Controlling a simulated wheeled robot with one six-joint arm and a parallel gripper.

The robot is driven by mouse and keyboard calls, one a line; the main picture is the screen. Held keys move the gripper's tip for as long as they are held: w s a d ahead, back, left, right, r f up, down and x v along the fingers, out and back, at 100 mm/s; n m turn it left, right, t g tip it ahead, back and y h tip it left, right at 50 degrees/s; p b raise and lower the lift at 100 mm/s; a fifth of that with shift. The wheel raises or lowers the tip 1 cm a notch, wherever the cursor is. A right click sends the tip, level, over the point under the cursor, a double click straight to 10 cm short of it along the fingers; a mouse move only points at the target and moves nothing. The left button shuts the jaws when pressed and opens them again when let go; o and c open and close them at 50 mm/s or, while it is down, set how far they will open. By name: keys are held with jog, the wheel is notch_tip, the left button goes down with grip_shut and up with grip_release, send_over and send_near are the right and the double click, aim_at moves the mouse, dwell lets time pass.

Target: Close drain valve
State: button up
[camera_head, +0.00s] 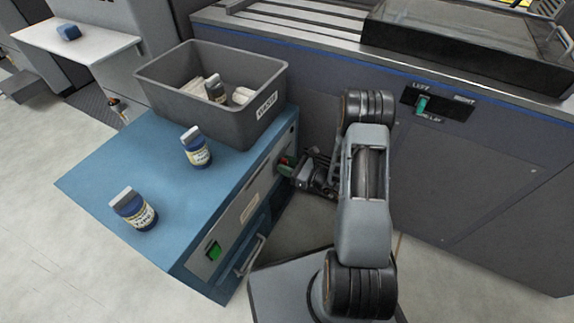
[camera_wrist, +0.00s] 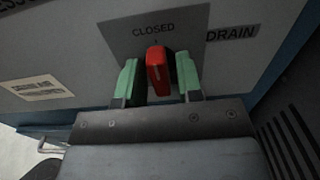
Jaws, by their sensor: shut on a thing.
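The drain valve's red handle (camera_wrist: 157,70) stands on a grey plate on the cabinet front, just below the word CLOSED in the wrist view. The label DRAIN (camera_wrist: 231,34) is to its right. My gripper (camera_wrist: 158,82) is shut on the red handle, with one green fingertip on each side. In the head view my gripper (camera_head: 289,165) is at the side of the blue cabinet (camera_head: 95,180), below the grey bin, and a little red shows there. The handle's base is hidden behind the handle and fingers.
A grey bin (camera_head: 215,112) with bottles and two loose bottles (camera_head: 196,148) (camera_head: 133,210) stand on the cabinet top. A green button (camera_head: 213,251) and a drawer handle (camera_head: 250,256) are on its front. A dark machine (camera_head: 480,180) with a lever (camera_head: 423,105) stands to the right.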

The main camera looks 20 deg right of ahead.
jog(key=o, duration=0.6)
jog(key=p+v, duration=0.3)
jog(key=v, duration=1.1)
jog(key=shift+a, duration=0.1)
jog(key=s+a+r+n+g+h+p, duration=0.1)
jog(key=a+r+n+g+p, duration=0.2)
jog(key=r+n+g+p, duration=0.45)
jog(key=s+a+r+n+g+p, duration=0.2)
jog(key=a+r+n+p, duration=0.15)
jog(key=r, duration=0.75)
jog(key=s+a+r+n+g+h+p, duration=0.1)
jog(key=a+r+n+g+p, duration=0.4)
jog(key=r, duration=0.5)
jog(key=s+r+n+t+h+p, duration=0.1)
jog(key=r+n+h+p, duration=0.2)
jog(key=r, duration=0.6)
jog(key=s+d+r+n+t+h+p, duration=0.1)
jog(key=r+n+h+p, duration=0.3)
jog(key=r+p, duration=0.4)
jog(key=s+r+n+t+h+p, duration=0.2)
jog(key=r+n+t+h+p, duration=0.1)
jog(key=r, duration=0.7)
jog(key=shift+s+d+r+n+h+p, duration=0.1)
jog(key=shift+d+r+n+h+p, duration=0.25)
jog(key=shift+p, duration=0.95)
